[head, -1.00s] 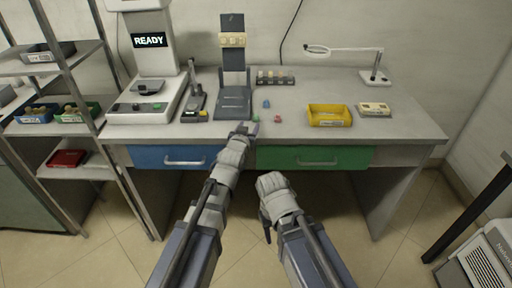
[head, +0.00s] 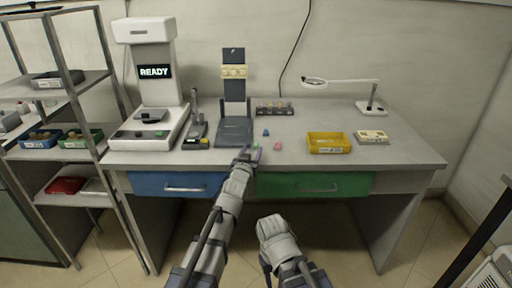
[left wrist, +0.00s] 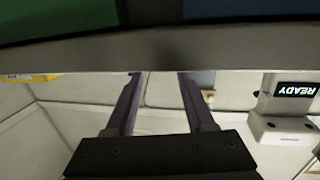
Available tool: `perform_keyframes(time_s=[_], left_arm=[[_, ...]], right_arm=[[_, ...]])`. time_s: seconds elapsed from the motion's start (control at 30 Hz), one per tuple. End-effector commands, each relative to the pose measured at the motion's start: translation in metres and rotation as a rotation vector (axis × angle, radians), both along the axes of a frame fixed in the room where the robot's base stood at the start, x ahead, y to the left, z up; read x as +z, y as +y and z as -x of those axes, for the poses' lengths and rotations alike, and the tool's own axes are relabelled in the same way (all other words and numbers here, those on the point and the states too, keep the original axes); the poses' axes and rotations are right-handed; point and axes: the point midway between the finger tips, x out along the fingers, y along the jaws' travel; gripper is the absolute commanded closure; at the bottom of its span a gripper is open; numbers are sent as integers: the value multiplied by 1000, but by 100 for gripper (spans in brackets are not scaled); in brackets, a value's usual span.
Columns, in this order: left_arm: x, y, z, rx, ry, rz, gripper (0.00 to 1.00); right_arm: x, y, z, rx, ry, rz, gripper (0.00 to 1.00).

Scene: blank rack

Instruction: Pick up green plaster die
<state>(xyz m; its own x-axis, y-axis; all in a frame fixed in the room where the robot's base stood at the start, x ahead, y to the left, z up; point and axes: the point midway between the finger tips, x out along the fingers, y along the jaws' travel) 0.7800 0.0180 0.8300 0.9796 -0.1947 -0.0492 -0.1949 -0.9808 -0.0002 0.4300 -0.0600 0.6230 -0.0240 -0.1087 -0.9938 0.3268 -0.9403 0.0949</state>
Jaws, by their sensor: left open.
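The green die (head: 256,147) is small and sits near the front edge of the desk, partly hidden by my left gripper in the head view. My left gripper (head: 246,154) is at the desk's front edge, just left of the die. In the left wrist view my left gripper (left wrist: 157,76) has its two fingers spread with nothing between them. The die cannot be made out there. A blue die (head: 266,132) and a pink die (head: 278,146) lie farther back and to the right. My right arm hangs low in front of the desk, its fingers hidden.
The grey desk (head: 400,155) has a yellow tray (head: 328,143), a dark stand (head: 235,130), a small rack (head: 274,109), a lamp (head: 371,107) and a device reading READY (head: 150,90). Blue (head: 180,184) and green (head: 315,184) drawers sit below. A shelf (head: 70,83) stands left.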

Motion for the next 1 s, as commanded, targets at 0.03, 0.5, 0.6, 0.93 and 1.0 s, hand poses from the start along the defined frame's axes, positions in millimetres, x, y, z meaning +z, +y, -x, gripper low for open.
perform_keyframes(time_s=[0.03,0.5,0.6,0.93,1.0], left_arm=[[1,-4,-11,-1,0,-1,46],[0,-11,-38,-1,0,0,46],[0,-11,-38,-1,0,0,48],[0,-11,-38,-1,1,0,85],[0,-11,-38,-1,1,0,93]], right_arm=[[1,0,0,0,0,0,50],[0,0,0,0,0,0,50],[0,0,0,0,0,0,50],[0,0,0,0,0,0,50],[0,0,0,0,0,0,50]])
